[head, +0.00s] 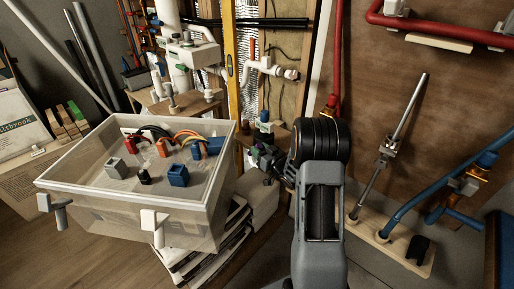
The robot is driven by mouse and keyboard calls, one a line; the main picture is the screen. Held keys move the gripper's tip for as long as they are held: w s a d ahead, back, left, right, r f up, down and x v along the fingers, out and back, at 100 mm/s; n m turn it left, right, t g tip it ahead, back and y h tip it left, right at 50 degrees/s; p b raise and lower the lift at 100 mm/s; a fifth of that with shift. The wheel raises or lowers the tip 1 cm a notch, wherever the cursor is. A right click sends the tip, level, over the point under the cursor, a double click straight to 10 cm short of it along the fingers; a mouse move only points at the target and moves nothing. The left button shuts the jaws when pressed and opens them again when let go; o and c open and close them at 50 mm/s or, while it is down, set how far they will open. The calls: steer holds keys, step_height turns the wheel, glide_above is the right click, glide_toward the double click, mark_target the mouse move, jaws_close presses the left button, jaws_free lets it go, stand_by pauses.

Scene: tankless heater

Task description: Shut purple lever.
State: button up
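I cannot make out a purple lever for certain. A small cluster of dark parts with a hint of purple (279,166) lies just left of my arm, low by the wooden post; it is too small to tell what it is. My grey and black arm stands upright in the middle of the head view and covers what is behind it. I cannot make out my gripper's fingers.
A clear bin (110,215) with connectors and wires stands at left on stacked bags. White pipes and valves (190,55) rise behind it. At right are red pipe (440,28), a metal rod (408,108), blue pipe (430,190) and a wooden base strip (365,230).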

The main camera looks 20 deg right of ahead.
steer(key=shift+x, duration=1)
jaws_close()
